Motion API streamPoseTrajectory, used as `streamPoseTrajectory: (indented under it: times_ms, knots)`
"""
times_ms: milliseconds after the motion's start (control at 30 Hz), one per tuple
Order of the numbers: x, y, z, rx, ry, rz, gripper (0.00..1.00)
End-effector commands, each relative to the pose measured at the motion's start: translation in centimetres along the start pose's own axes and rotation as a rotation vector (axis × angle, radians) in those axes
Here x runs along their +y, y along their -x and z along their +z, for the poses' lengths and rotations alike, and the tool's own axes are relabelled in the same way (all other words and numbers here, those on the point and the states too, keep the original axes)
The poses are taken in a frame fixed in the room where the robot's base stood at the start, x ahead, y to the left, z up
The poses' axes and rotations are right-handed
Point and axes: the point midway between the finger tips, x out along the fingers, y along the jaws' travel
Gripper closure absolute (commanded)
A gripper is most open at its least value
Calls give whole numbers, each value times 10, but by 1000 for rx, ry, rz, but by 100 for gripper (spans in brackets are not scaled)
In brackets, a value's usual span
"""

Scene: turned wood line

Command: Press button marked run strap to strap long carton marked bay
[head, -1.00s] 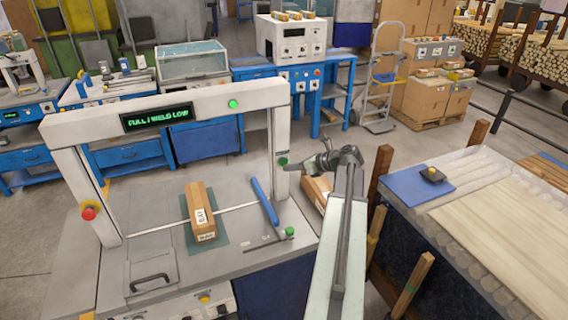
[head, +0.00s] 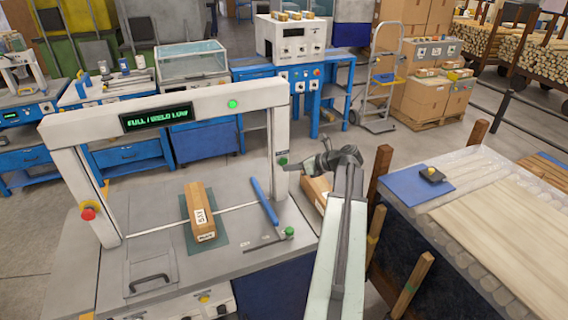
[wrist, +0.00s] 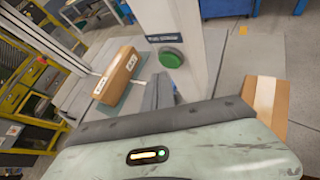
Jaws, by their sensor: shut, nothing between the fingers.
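A long brown carton (head: 199,212) with a white label lies on the strapping machine's bed, over a dark green mat and under the white arch. It also shows in the wrist view (wrist: 119,76). Its label is too small to read surely. A round green button (head: 282,161) sits on the arch's right post. In the wrist view the green button (wrist: 171,58) is close ahead, below a dark plate whose text I cannot read. My gripper (head: 287,167) is shut and empty, beside the post at the button. I cannot tell whether it touches the button.
A red stop button (head: 88,213) is on the left post. A blue bar (head: 264,201) and a green knob (head: 289,232) are at the bed's right. Another carton (head: 316,190) is partly behind my arm. A roller bed with boards (head: 500,215) stands right.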

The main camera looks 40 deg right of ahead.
Motion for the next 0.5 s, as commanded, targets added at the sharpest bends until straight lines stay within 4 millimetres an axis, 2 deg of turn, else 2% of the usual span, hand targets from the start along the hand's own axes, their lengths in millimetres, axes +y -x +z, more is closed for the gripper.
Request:
streamPoseTrajectory:
  times_ms: [500]
  knots:
    - [-2, -3, 2, 0, 1, 1, 100]
